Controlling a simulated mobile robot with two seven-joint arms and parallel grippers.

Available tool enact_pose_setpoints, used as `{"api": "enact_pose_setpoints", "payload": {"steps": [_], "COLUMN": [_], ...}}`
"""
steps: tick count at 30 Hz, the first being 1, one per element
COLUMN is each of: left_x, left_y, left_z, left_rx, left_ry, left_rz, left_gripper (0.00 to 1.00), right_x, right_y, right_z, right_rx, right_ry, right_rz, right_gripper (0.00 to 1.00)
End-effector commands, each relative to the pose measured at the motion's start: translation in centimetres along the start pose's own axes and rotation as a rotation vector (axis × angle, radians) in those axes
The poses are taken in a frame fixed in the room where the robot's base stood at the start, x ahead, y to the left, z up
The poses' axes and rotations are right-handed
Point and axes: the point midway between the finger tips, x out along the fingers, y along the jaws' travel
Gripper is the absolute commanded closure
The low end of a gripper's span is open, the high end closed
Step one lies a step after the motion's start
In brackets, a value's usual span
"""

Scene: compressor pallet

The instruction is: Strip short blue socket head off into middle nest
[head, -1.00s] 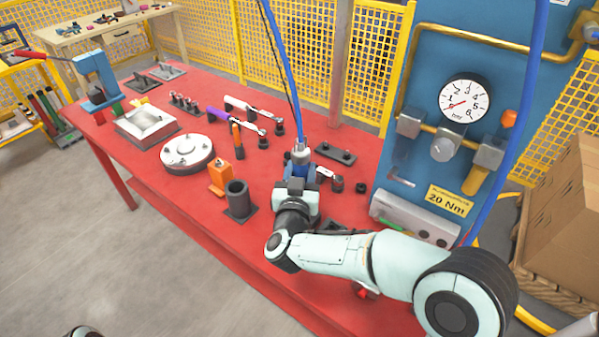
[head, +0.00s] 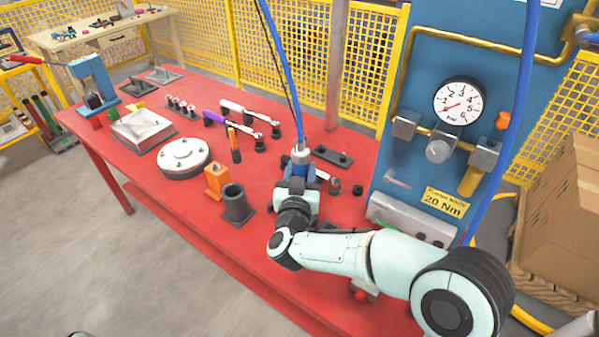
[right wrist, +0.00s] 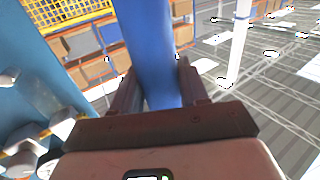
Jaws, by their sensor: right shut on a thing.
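My right gripper (head: 298,178) is shut on a blue-bodied tool (head: 300,158) with a silver top, which hangs from a blue hose above the red table. In the right wrist view the tool's blue body (right wrist: 153,60) stands between the two dark fingers (right wrist: 160,88). The tool's lower end is hidden behind my gripper, so I cannot see the short blue socket head. A dark plate with several round seats (head: 333,156) lies behind and right of the gripper. I cannot tell which part is the middle nest. My left gripper is not in view.
On the red table (head: 270,235) stand a dark cup (head: 237,205), an orange block (head: 216,182), a round grey flange (head: 184,157) and ratchets (head: 255,118). A small socket (head: 335,187) stands right of the gripper. The blue panel with a gauge (head: 460,103) bounds the right side.

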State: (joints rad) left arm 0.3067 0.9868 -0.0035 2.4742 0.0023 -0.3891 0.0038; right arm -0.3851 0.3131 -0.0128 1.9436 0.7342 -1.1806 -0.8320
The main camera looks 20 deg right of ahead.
Motion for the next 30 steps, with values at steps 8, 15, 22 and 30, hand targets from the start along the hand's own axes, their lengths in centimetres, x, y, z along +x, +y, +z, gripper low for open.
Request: {"api": "enact_pose_setpoints", "payload": {"steps": [8, 15, 22, 30], "left_x": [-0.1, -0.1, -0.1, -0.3], "left_y": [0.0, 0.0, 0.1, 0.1], "left_z": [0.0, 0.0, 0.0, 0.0], "left_rx": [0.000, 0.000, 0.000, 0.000], "left_ry": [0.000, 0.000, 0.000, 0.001], "left_rz": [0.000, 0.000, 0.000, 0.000], "left_gripper": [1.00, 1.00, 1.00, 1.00], "right_x": [0.6, 0.6, 0.8, 1.3], "right_y": [0.4, 0.4, 0.5, 0.7], "right_z": [-0.2, -0.2, -0.2, -0.3], "right_rx": [0.002, 0.002, 0.003, 0.004], "right_ry": [0.006, 0.006, 0.006, 0.006], "right_rz": [0.002, 0.002, 0.002, 0.002], "right_gripper": [1.00, 1.00, 1.00, 1.00]}}
